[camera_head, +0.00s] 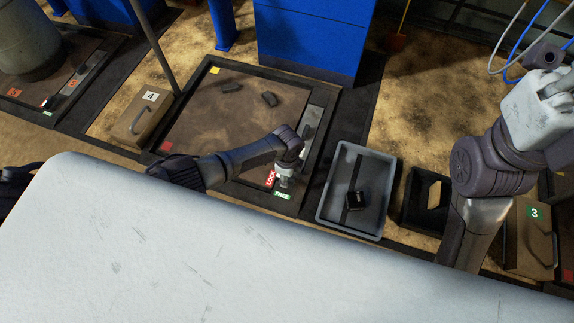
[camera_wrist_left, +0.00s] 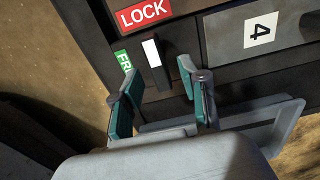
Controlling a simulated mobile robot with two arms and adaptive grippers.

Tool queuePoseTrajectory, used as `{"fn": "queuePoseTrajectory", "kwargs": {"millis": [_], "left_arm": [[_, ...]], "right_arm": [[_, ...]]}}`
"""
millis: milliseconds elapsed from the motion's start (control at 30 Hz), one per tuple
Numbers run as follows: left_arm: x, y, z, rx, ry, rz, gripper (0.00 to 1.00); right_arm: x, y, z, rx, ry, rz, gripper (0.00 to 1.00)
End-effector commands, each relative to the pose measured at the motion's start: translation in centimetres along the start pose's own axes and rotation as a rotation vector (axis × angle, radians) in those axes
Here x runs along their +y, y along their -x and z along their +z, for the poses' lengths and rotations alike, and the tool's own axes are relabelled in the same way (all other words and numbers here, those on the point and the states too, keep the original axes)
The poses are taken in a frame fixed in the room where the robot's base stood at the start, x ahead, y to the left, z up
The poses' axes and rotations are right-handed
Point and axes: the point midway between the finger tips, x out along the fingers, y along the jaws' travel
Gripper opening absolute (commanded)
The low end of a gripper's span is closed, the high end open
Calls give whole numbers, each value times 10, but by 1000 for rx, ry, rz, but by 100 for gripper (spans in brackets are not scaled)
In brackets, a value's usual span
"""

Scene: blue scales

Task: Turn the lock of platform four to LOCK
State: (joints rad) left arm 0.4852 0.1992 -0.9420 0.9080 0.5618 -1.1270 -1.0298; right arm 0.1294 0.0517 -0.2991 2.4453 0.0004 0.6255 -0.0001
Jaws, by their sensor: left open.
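Platform four is a framed brown plate (camera_head: 215,125) in the middle of the head view. Its lock has a red LOCK label (camera_head: 270,178) and a green FREE label (camera_head: 282,194) at the near right corner. In the left wrist view the red LOCK label (camera_wrist_left: 145,13) and green FREE label (camera_wrist_left: 123,62) flank a dark lever with a white face (camera_wrist_left: 152,52). My left gripper (camera_head: 284,178) is over the lock. Its teal fingers (camera_wrist_left: 160,88) are open, with the lever's end between them in the picture; contact cannot be told. My right gripper (camera_head: 538,108) is at the right, its fingers unclear.
A box marked 4 (camera_head: 143,117) stands left of the platform. A blue cabinet (camera_head: 310,40) is behind. A box marked 3 (camera_head: 530,238) stands at the right.

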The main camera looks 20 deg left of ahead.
Motion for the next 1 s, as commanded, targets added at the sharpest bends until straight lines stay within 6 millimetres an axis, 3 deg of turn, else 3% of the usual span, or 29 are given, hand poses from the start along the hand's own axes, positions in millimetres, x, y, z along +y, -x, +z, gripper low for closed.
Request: {"fn": "queuePoseTrajectory", "kwargs": {"millis": [533, 700, 1000], "left_arm": [[0, 93, -1, 1, -3, -2, 44], [1, 105, 0, -1, -2, 0, 44], [1, 106, 0, -1, -2, 0, 44]], "right_arm": [[0, 0, 0, 1, 0, -3, 0], [-1, 0, 0, 1, 0, -3, 0], [-1, 0, 0, 1, 0, -4, 0]]}}
